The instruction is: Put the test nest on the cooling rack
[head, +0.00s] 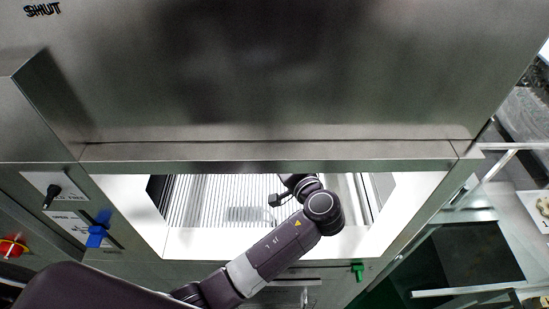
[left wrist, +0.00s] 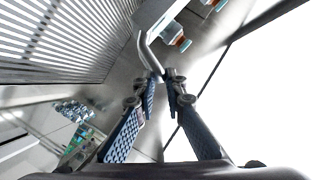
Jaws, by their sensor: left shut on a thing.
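My left arm reaches into the bright opening of a steel machine in the head view. My left gripper (head: 283,195) is inside the opening and small there. In the left wrist view my left gripper (left wrist: 162,80) is shut on the end of a bent metal handle (left wrist: 148,50). The handle runs up to a pale grey block (left wrist: 152,14), which may be the test nest. Small pieces with orange and blue bands (left wrist: 178,37) show beside the block. The rest of it is cut off by the frame. I cannot identify the cooling rack. My right gripper is not in view.
The opening has a white frame (head: 420,195) around my arm. A ribbed grille (head: 205,195) lies inside. A blue lever (head: 97,236) and a red knob (head: 12,247) are at left. A green part (head: 358,271) is below. White rails (head: 495,165) stand at right.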

